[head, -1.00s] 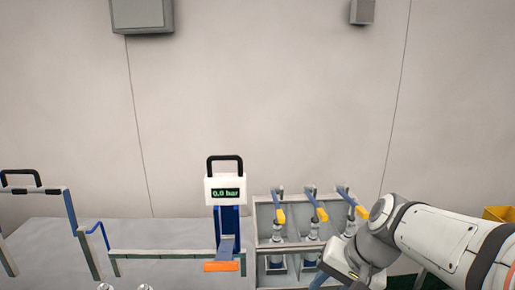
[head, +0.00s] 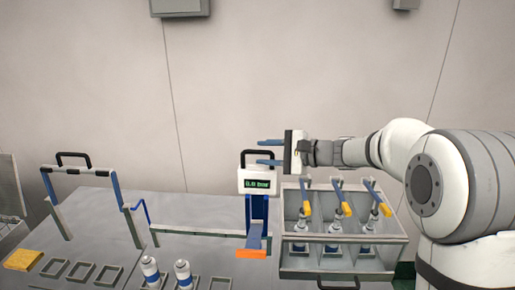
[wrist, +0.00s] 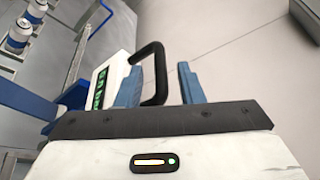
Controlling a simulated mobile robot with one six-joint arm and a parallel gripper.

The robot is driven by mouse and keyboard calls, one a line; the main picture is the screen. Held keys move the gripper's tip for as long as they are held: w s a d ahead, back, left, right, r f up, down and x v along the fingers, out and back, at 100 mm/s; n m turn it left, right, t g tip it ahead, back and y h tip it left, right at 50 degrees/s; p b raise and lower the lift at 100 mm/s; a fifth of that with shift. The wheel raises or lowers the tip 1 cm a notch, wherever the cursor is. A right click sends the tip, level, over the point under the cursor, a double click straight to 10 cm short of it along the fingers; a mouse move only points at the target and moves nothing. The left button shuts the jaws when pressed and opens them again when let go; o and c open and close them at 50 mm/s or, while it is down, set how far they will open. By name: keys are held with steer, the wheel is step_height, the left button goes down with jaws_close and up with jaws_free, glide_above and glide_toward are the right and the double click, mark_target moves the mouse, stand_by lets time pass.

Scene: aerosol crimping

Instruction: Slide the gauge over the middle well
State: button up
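The gauge (head: 254,181) is a white box with a green-lit display and a black loop handle (head: 257,151), on a blue post with an orange foot. It stands left of a grey three-bay box (head: 345,274). The middle bay (head: 333,225) holds a small canister under a yellow-tipped lever; I take this as the middle well. My gripper (head: 262,152) is open at the handle, fingers pointing left. In the wrist view the handle (wrist: 157,70) lies between the two blue fingers (wrist: 160,85), with gaps showing; I cannot tell if either touches it.
A rail (head: 195,232) runs left from the gauge. A blue-and-grey frame (head: 82,171) with a black handle stands at the left. Two white-and-blue cans (head: 183,273) stand in front, near empty square holders (head: 81,271) and a yellow block (head: 22,260).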

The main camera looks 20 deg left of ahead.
steer(key=shift+p+x, duration=0.3)
steer(key=shift+x, duration=1.15)
steer(key=shift+c, duration=0.4)
jaws_close()
